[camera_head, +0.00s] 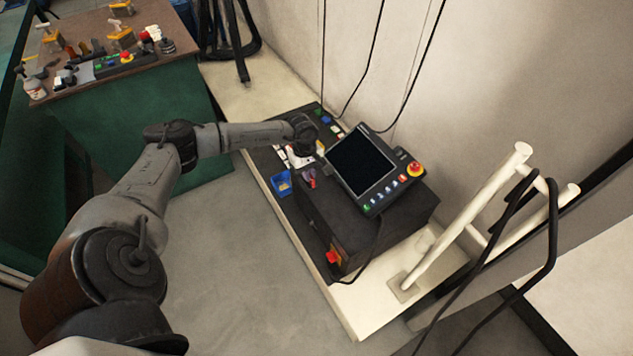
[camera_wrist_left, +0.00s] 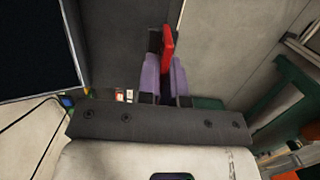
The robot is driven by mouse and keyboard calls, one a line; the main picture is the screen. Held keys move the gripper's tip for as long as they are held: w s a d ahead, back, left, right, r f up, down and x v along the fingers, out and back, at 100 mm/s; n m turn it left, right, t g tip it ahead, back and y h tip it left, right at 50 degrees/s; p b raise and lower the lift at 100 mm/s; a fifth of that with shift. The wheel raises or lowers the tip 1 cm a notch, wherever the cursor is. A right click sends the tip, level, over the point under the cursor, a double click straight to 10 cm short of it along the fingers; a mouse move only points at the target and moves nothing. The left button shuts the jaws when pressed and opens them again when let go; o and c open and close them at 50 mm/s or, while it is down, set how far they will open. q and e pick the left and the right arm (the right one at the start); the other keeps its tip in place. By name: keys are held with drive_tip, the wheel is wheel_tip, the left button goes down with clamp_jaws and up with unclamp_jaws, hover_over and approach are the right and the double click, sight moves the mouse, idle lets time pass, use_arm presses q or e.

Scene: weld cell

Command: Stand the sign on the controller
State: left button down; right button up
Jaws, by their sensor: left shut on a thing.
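The controller (camera_head: 315,215) is a dark box on the pale ledge, with a tilted screen panel (camera_head: 361,162) on top. My left gripper (camera_head: 310,179) is at the box's left side, beside the screen, with purple fingers pointing down. In the left wrist view the fingers (camera_wrist_left: 164,80) are shut on a thin red piece, which I take to be the sign (camera_wrist_left: 168,46). In the head view only a small bit of the red piece (camera_head: 313,184) shows; its face and any lettering are hidden. My right gripper is in neither view.
A small blue bin (camera_head: 281,183) stands left of the controller. A red switch (camera_head: 333,257) is on its front and a red emergency button (camera_head: 415,169) on the panel. Cables hang behind; a white rail (camera_head: 465,220) stands at right. A cluttered bench (camera_head: 150,88) is at upper left.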

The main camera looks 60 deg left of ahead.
use_arm(q)
drive_tip(key=shift+w+a+f+b, duration=0.3)
drive_tip(key=shift+w+a+f, duration=0.15)
drive_tip(key=shift+w, duration=0.25)
drive_tip(key=shift+w+a+f+b, duration=0.3)
drive_tip(key=shift+w+f, duration=0.25)
drive_tip(key=shift+w, duration=0.15)
wheel_tip(320, 180, down, 4)
drive_tip(key=shift+r+b, duration=0.1)
drive_tip(key=shift+b, duration=0.9)
drive_tip(key=shift+f, duration=0.2)
drive_tip(key=c, duration=1.3)
unclamp_jaws()
drive_tip(key=shift+r, duration=0.1)
